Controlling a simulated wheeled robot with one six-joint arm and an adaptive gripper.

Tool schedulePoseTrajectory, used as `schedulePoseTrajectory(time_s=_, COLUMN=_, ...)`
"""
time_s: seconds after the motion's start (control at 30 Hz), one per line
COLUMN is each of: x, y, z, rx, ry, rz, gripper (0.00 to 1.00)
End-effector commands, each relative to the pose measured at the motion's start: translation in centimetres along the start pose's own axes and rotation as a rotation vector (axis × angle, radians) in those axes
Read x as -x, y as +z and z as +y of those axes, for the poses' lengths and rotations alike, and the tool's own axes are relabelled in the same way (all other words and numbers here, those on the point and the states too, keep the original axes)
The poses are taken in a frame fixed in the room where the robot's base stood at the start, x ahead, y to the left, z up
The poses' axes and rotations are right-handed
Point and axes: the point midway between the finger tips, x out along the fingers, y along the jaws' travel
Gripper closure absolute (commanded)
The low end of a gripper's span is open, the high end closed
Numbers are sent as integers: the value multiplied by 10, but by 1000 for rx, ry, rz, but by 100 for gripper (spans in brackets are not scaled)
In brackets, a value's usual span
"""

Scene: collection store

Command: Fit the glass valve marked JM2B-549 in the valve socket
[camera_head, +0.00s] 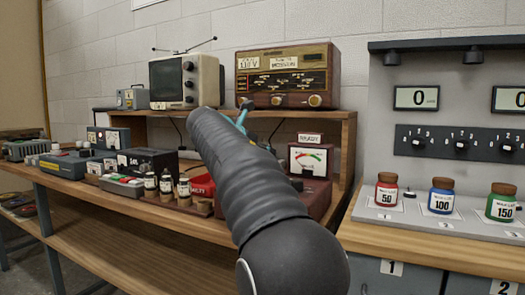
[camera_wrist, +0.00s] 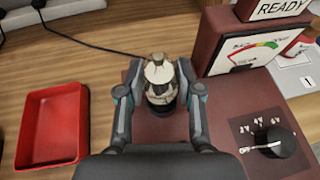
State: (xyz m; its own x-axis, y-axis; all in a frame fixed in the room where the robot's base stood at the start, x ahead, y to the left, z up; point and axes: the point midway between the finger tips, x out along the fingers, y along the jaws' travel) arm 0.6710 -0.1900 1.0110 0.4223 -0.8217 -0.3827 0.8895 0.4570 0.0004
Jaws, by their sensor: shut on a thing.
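My gripper (camera_wrist: 160,92) is shut on a glass valve (camera_wrist: 159,72) in the wrist view. The valve has a silvery top, a pale printed band and a dark base; its marking is too small to read. It is over the maroon top of the tester (camera_wrist: 150,128), which also shows in the head view (camera_head: 318,197). The valve socket is hidden under the valve, and I cannot tell whether the base touches it. In the head view my arm hides the valve and most of my gripper (camera_head: 243,114). Several other valves (camera_head: 166,184) stand in a wooden rack (camera_head: 180,203) on the bench.
The tester's upright meter (camera_head: 311,160) reads READY, with a voltage knob (camera_wrist: 274,143) in front. An empty red tray (camera_wrist: 52,125) lies left of the tester. A brown radio (camera_head: 287,76) and a small screen set (camera_head: 185,80) stand on the shelf behind. Coloured jars (camera_head: 441,196) stand right.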

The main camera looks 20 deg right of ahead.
Motion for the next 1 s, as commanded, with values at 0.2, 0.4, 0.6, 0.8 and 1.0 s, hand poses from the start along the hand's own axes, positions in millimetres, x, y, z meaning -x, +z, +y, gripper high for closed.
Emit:
schedulePoseTrajectory(time_s=0.2, x=0, y=0, z=0, rx=0, ry=0, rz=0, gripper=94)
schedulePoseTrajectory(time_s=0.4, x=0, y=0, z=0, rx=0, ry=0, rz=0, gripper=94)
schedulePoseTrajectory(time_s=0.6, x=-1, y=-2, z=0, rx=1, ry=0, rz=0, gripper=94)
schedulePoseTrajectory(time_s=0.8, x=-2, y=-6, z=0, rx=1, ry=0, rz=0, gripper=94)
schedulePoseTrajectory(time_s=1.0, x=-4, y=-9, z=0, rx=1, ry=0, rz=0, gripper=94)
